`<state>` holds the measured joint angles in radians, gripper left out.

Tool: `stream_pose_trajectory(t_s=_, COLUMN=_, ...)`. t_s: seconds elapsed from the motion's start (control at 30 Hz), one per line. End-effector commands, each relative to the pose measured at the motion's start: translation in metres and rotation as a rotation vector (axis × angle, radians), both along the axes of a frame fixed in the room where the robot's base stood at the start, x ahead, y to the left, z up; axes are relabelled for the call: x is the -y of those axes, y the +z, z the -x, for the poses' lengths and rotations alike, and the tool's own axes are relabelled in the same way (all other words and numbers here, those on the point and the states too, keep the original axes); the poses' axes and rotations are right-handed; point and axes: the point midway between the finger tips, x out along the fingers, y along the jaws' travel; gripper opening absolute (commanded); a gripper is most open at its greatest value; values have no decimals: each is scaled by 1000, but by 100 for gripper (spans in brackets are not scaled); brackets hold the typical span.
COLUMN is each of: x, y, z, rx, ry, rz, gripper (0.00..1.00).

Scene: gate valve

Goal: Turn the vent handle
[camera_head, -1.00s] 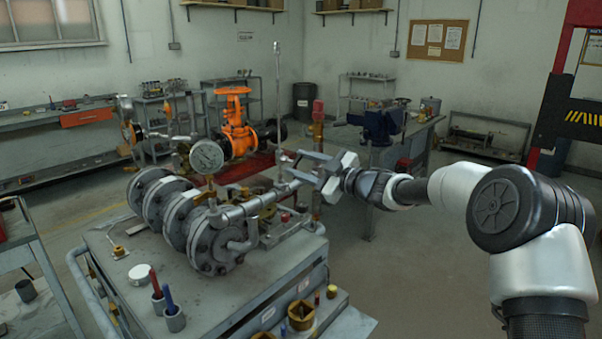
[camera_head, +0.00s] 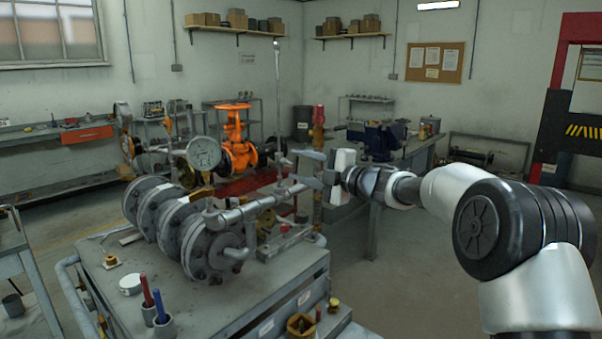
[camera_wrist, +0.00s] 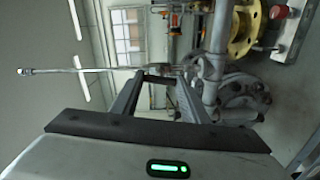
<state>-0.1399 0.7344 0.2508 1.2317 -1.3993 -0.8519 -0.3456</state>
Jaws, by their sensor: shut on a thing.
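The grey flanged pipe assembly (camera_head: 205,235) stands on a metal bench. A thin upright rod (camera_head: 278,95) rises at the far end of its side pipe. The vent handle (camera_head: 283,170) seems to be at the foot of this rod and is partly hidden by the fingers. My gripper (camera_head: 288,167) comes from the right, its fingertips at that spot, shut on the handle. In the wrist view my gripper (camera_wrist: 162,76) has its two fingers apart around the handle, and the rod (camera_wrist: 75,71) lies sideways across the picture, reaching left from the fingertips.
A round gauge (camera_head: 204,153) stands behind the flanges. An orange gate valve (camera_head: 236,140) is further back. The bench (camera_head: 245,300) holds pen cups and a brass fitting. A vise (camera_head: 375,135) stands on a table behind my arm. Open floor lies to the right.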

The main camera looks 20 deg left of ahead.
Motion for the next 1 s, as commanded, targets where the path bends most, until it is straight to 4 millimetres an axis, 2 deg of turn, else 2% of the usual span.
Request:
stream_pose_trajectory(t_s=0.23, x=1, y=-1, z=-1, rx=60, ry=-3, rz=26, gripper=18)
stream_pose_trajectory(t_s=0.7, x=1, y=-1, z=-1, rx=68, ry=-3, rz=31, gripper=18)
stream_pose_trajectory(t_s=0.73, x=1, y=-1, z=-1, rx=68, ry=-4, rz=31, gripper=44)
stream_pose_trajectory(t_s=0.8, x=1, y=-1, z=-1, rx=68, ry=-3, rz=31, gripper=56)
stream_pose_trajectory(t_s=0.83, x=1, y=-1, z=-1, rx=69, ry=-3, rz=30, gripper=59)
stream_pose_trajectory(t_s=1.0, x=1, y=0, z=-1, rx=69, ry=-2, rz=30, gripper=59)
